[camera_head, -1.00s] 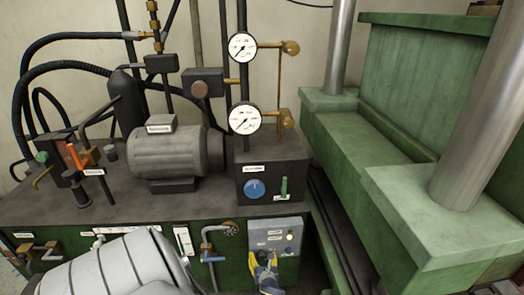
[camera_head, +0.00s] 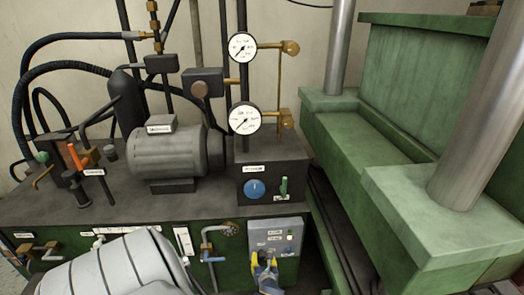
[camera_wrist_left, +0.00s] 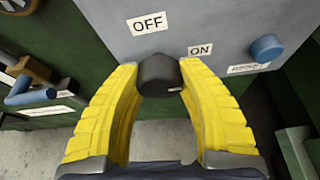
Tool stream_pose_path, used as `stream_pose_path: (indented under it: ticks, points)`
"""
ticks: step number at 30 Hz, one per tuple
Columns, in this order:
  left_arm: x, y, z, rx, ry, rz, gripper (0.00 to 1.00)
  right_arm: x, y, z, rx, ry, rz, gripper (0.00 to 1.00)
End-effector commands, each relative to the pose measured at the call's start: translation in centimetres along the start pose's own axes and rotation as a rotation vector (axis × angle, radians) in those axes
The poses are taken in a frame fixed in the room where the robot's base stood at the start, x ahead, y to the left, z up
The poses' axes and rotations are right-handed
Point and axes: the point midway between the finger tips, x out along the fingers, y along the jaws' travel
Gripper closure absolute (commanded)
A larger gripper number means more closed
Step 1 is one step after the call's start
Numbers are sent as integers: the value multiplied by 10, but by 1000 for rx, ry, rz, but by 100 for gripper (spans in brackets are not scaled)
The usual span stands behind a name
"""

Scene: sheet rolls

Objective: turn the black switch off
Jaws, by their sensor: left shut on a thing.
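The black switch (camera_wrist_left: 158,75) is a round dark knob on the front of a grey control panel (camera_wrist_left: 200,25). A small pale mark shows on its lower right side. An OFF label (camera_wrist_left: 149,23) is above and left of it, and an ON label (camera_wrist_left: 200,50) is to its right. My left gripper (camera_wrist_left: 160,82) has its yellow fingers on both sides of the switch, shut on it. In the head view the left gripper (camera_head: 265,270) is at the lower part of the grey panel (camera_head: 285,231) and hides the switch. My right gripper is not in view.
A blue button (camera_wrist_left: 267,48) with a RESET label (camera_wrist_left: 248,69) is right of the switch. A pipe with a blue handle (camera_head: 213,259) is close on the left. A green press frame (camera_head: 430,205) stands at the right.

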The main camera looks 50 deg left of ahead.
Motion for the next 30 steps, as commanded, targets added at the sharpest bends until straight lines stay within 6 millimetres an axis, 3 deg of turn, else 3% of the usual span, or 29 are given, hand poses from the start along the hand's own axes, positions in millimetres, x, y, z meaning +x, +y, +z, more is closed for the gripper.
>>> stream_pose_path:
  ticks: [8, 30]
  points:
    - [0, 1, 0, -138, 0, -58, 90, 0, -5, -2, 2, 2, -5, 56]
    - [1, 1, 0, -720, 0, -302, 90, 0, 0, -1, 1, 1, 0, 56]
